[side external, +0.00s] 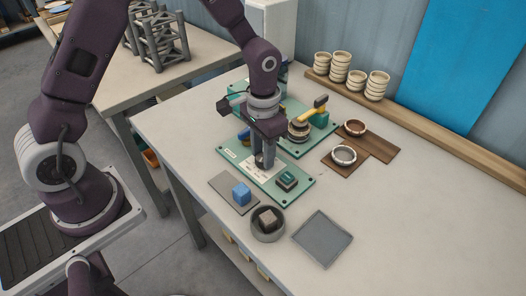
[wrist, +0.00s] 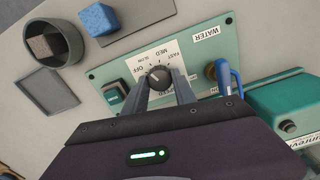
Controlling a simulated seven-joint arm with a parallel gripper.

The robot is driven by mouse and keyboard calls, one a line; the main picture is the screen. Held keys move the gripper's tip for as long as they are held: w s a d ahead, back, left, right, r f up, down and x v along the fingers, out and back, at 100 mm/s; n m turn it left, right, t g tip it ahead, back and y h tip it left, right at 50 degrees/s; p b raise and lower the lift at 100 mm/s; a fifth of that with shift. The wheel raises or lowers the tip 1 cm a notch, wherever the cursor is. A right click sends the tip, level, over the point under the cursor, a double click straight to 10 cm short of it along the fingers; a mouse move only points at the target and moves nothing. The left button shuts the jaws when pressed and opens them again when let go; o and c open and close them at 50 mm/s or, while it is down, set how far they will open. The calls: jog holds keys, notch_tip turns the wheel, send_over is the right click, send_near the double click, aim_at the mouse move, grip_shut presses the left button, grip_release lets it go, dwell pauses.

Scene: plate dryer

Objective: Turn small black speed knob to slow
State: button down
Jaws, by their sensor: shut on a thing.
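The small black speed knob (wrist: 158,77) sits on a white dial label (wrist: 150,55) on the green panel (wrist: 195,38). The label reads OFF, SLOW, MED and FAST. A light pointer line shows on the knob, but which mark it points at is hard to tell. My gripper (wrist: 160,88) is shut on the knob, one finger on each side, in the wrist view. In the side view my gripper (side external: 264,158) reaches straight down to the panel (side external: 297,192), and its fingers mostly hide the knob.
A green button (wrist: 114,94) and a blue lever (wrist: 224,78) are on the panel near my gripper. A blue cube (side external: 241,194), a round bowl (side external: 268,226) with a dark block, and a grey tray (side external: 322,239) lie in front. A yellow-handled device (side external: 300,128) stands behind.

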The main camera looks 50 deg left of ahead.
jog(key=shift+m, duration=0.5)
jog(key=c, duration=1)
grip_release()
notch_tip(320, 180, up, 7)
jog(key=shift+r, duration=0.1)
